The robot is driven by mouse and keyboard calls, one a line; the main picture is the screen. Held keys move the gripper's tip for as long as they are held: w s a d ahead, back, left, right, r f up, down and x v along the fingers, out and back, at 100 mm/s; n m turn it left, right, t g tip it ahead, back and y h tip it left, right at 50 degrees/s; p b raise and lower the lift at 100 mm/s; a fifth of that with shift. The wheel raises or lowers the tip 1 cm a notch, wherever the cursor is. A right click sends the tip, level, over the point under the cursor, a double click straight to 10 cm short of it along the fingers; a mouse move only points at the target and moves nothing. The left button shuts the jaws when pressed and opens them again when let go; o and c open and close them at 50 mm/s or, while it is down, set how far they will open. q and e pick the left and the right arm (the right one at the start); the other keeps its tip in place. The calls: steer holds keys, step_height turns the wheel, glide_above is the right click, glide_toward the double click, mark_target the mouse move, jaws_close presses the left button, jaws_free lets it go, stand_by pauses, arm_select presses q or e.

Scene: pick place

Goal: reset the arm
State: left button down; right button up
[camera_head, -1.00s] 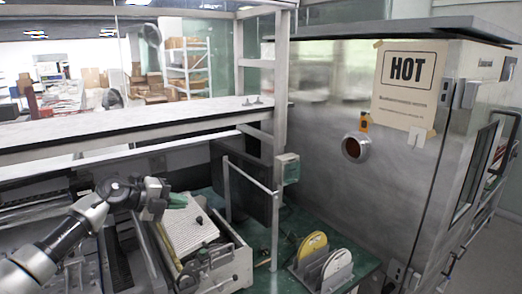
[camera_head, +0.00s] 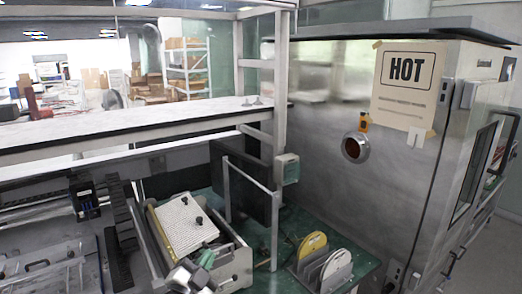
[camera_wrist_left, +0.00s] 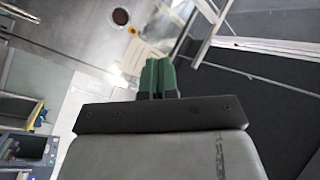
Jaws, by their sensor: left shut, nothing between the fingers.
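My left gripper (camera_head: 207,258) shows at the bottom of the head view, with green fingertips in front of the white ribbed board (camera_head: 186,224). Only its end shows; most of the arm is out of the picture. In the left wrist view its green fingers (camera_wrist_left: 158,76) are together, with nothing between them. My right gripper is in neither view.
The ribbed board lies on a box-like machine with black knobs. A rack with yellow and white discs (camera_head: 313,243) stands on the green bench (camera_head: 292,222). A metal cabinet with a "HOT" sign (camera_head: 408,72) fills the right. A metal post and shelf stand behind.

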arm_select(q)
steer(key=s+a+f+n+g+y, duration=0.35)
steer(key=s+f+n, duration=0.2)
steer(key=s, duration=0.25)
steer(key=s+a+f+n+g+y, duration=0.3)
steer(key=s+f+n+g+y, duration=0.1)
steer(key=s+f, duration=0.35)
steer(key=s+a+f+n+g, duration=0.15)
steer(key=s+g, duration=0.25)
steer(key=s, duration=0.6)
steer(key=s+f+g, duration=0.2)
steer(key=s+g, duration=0.2)
steer(key=s, duration=0.6)
step_height(320, 180, down, 29)
steer(key=b, duration=0.1)
steer(key=s+a+f+g, duration=0.2)
steer(key=s+f, duration=1.3)
steer(key=s, duration=0.1)
steer(key=shift+s+a+f+m+h+b, duration=0.15)
steer(key=shift+s+a+m+h+b, duration=0.05)
steer(key=shift+a+m+h+b, duration=0.2)
